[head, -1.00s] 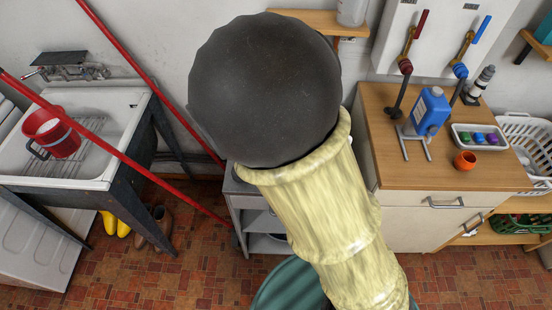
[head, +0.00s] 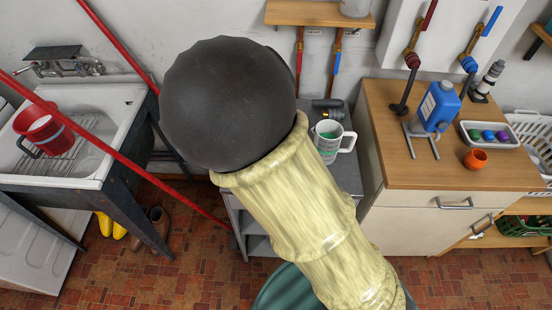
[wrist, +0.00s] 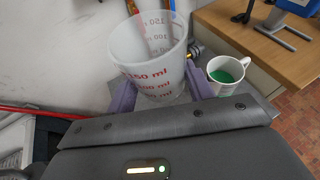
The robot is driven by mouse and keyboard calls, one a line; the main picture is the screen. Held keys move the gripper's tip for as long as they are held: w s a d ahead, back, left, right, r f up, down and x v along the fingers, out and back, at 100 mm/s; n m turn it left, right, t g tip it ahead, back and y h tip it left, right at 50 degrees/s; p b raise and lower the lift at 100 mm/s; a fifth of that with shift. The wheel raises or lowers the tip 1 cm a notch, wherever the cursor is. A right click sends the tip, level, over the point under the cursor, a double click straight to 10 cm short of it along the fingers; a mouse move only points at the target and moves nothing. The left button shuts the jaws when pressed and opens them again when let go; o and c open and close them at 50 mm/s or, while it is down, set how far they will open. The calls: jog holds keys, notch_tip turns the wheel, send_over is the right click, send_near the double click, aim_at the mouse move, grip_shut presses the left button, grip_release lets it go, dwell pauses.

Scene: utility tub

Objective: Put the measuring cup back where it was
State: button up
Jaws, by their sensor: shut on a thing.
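The measuring cup (wrist: 148,58), clear plastic with red ml marks, is between the two purple fingers of my gripper (wrist: 161,96) in the wrist view. The gripper is shut on it. It looks roughly upright, with its open mouth toward the top of the picture. I cannot tell whether its base touches anything. In the head view my arm hides the cup and the gripper.
A white mug with green inside (head: 328,140) stands on the grey cart (head: 347,172), right of the cup in the wrist view (wrist: 229,75). A dark flashlight-like thing (head: 328,107) lies behind it. A wooden cabinet (head: 395,150) with a blue jug (head: 437,107) stands to the right.

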notch_tip(320, 180, down, 20)
jog(key=shift+w+d+r+b, duration=0.1)
jog(key=shift+b, duration=0.45)
jog(key=shift+f, duration=1.85)
jog(key=shift+f, duration=0.2)
jog(key=o, duration=1)
jog(key=shift+r, duration=0.1)
